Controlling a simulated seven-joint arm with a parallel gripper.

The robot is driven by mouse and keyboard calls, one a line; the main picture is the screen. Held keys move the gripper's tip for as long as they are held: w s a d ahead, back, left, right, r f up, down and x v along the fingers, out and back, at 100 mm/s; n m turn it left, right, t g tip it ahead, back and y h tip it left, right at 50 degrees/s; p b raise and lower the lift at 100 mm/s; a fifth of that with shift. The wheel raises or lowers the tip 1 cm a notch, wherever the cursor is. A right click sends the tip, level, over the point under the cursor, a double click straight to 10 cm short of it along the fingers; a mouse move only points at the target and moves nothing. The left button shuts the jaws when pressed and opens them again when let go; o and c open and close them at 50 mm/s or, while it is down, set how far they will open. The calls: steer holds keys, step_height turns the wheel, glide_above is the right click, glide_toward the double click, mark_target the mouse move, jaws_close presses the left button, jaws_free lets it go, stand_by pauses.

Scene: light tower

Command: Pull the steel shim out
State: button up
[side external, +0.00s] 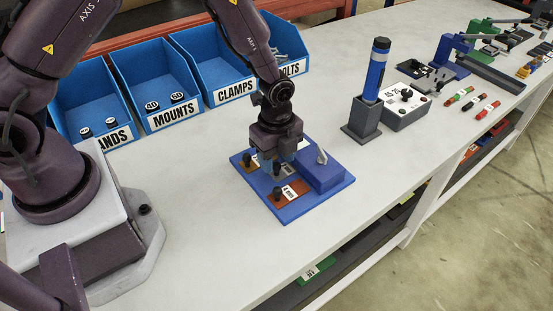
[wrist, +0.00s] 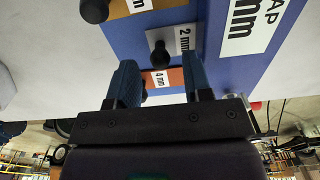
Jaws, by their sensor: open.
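The blue base plate (side external: 322,194) holds three labelled shims with black knobs. The grey steel shim (wrist: 183,40), labelled 2 mm, is the middle one in the wrist view. Its black knob (wrist: 158,52) shows just ahead of and between my gripper's fingertips. My gripper (wrist: 160,68) is open with two blue fingers, apart from each other, and nothing is visibly held. In the side view my gripper (side external: 281,164) is low over the middle of the plate and hides most of the steel shim. I cannot tell whether the fingers touch the knob.
The copper 4 mm shim (side external: 288,195) is at the near side, and the brass shim (wrist: 150,6) is at the far side. A raised blue block (side external: 322,174) with a grey lever stands right of the gripper. Blue bins (side external: 170,85) stand behind. Bench is clear in front.

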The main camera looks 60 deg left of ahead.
mark_target(260, 184)
steer(key=shift+f, duration=0.6)
jaws_close()
steer(key=shift+s, duration=2.25)
jaws_free()
